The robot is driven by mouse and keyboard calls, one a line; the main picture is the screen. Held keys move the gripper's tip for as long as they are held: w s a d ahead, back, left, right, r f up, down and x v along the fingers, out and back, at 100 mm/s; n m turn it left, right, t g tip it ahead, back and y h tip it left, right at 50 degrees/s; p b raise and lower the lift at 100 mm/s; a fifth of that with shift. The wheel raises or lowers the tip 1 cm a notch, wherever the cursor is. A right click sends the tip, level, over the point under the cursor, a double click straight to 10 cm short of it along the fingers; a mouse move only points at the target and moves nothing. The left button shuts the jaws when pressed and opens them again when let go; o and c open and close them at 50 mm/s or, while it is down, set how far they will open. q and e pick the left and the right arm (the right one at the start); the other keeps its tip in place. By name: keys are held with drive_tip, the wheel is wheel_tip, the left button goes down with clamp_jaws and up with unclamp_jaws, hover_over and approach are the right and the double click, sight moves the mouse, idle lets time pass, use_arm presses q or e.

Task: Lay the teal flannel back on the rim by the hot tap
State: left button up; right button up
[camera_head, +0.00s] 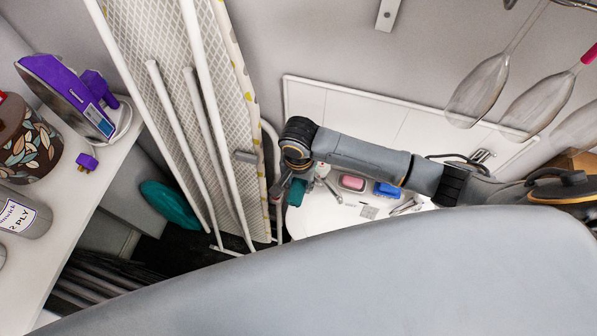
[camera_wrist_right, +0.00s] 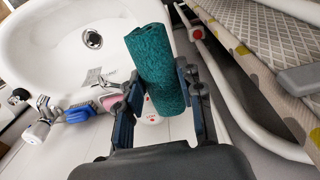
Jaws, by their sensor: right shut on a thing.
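The teal flannel (camera_wrist_right: 158,62) is a rolled cloth, held upright between the fingers of my right gripper (camera_wrist_right: 160,90) in the wrist view. In the head view a bit of teal cloth (camera_head: 297,192) shows below my right gripper (camera_head: 290,180), at the basin's left end. The white basin (camera_wrist_right: 60,60) has a pale rim. The hot tap, with a red mark on its white top (camera_wrist_right: 152,120), is just beside the flannel, partly hidden by the fingers. Whether the flannel touches the rim cannot be told. My left gripper is not in view.
A pink soap (camera_head: 352,183), a blue item (camera_head: 387,190) and a second tap (camera_head: 407,206) sit along the rim. A folded ironing board (camera_head: 185,90) stands close left of the basin.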

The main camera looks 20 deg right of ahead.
drive_tip(key=shift+s+f, duration=0.15)
drive_tip(key=shift+f, duration=0.55)
drive_tip(key=shift+s+f, duration=0.1)
drive_tip(key=shift+f, duration=0.55)
drive_tip(key=shift+w+f, duration=0.1)
drive_tip(key=shift+f, duration=0.75)
wheel_tip(320, 180, down, 3)
drive_tip(key=b, duration=0.3)
drive_tip(key=shift+r, duration=0.15)
drive_tip(key=shift+f+b, duration=1.1)
drive_tip(key=shift+b, duration=0.35)
drive_tip(key=o, duration=1.1)
drive_tip(key=shift+o, duration=0.2)
